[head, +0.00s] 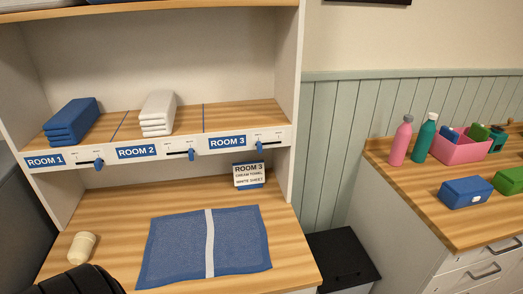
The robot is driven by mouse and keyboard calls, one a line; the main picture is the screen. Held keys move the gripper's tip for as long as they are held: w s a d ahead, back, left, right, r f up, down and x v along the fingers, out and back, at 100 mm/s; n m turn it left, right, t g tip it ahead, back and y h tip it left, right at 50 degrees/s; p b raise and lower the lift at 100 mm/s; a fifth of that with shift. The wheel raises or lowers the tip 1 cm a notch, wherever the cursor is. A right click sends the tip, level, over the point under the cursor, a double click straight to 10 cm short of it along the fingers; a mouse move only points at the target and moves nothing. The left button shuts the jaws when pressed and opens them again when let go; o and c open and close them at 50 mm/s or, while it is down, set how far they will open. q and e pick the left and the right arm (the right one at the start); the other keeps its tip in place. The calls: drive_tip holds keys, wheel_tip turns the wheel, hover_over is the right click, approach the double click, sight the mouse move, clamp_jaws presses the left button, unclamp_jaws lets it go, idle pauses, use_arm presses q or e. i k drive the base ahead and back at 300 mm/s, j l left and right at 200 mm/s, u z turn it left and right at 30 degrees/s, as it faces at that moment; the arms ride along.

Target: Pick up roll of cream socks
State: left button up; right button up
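The roll of cream socks (82,247) is a small cream cylinder on the wooden desk surface, at its left side near the front. It sits left of a blue mat and is apart from it. A black rounded, ribbed part, apparently of my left arm, shows at the lower left edge, just in front of the roll and overlapping the desk. No fingers of my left gripper show. My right gripper is not in view.
The blue mat (180,245) with a white stripe covers the desk's middle. Above is a shelf (190,115) with folded blue towels (72,120), white towels (158,112) and room labels. A card (249,174) stands behind the mat. A counter at right holds bottles and boxes.

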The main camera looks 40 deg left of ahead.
sight(83, 243)
drive_tip(key=u, duration=2.65)
